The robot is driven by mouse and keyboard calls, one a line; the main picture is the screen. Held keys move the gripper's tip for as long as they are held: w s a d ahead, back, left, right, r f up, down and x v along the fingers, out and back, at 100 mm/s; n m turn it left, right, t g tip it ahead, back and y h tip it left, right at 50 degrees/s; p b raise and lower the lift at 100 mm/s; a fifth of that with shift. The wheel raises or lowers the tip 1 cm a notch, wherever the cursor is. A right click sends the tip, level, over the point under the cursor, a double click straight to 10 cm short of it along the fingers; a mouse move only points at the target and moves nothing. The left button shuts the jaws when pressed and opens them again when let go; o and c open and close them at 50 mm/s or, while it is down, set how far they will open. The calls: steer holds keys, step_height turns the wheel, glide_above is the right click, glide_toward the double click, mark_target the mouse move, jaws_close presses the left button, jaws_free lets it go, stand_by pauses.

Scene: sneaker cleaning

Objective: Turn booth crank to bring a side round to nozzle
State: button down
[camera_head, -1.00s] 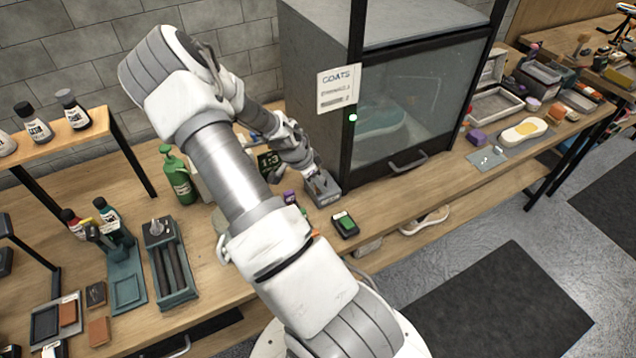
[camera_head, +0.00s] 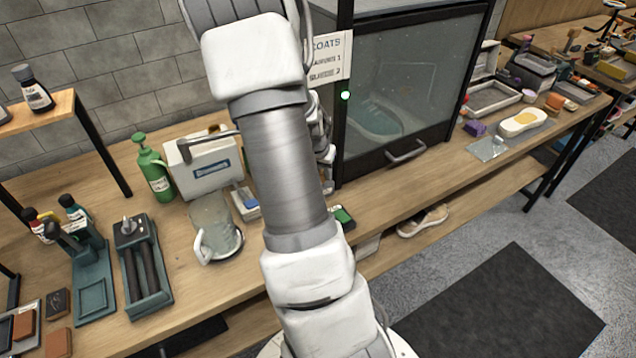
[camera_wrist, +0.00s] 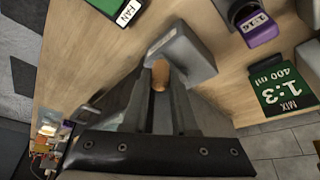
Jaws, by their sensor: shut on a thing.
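The booth (camera_head: 405,85) is a dark-framed box with a glass door and a handle. A shoe with a teal part (camera_head: 375,120) shows dimly behind the glass; the nozzle cannot be made out. In the wrist view, my gripper (camera_wrist: 163,82) is shut on a small wooden-coloured knob (camera_wrist: 159,77), which I take for the crank's grip. A grey block (camera_wrist: 187,50) lies just beyond the fingertips, likely the crank's body. In the head view my own arm hides the gripper and the crank, beside the booth's left front corner.
The bench before the booth door is mostly clear.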

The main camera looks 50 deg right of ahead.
steer(key=shift+s+d+f+n+b, duration=0.15)
steer(key=shift+d+n+b, duration=0.1)
steer(key=shift+n+b, duration=0.4)
steer(key=c, duration=0.7)
jaws_free()
steer(key=shift+r, duration=0.2)
steer(key=shift+a+r, duration=0.15)
steer(key=shift+r, duration=0.35)
steer(key=p+v, duration=0.1)
steer(key=v, duration=0.4)
steer(key=p+v, duration=0.1)
steer(key=v, duration=0.4)
steer(key=p+v, duration=0.2)
steer(key=v, duration=0.4)
steer(key=shift+s+r, duration=0.15)
steer(key=shift+s, duration=0.2)
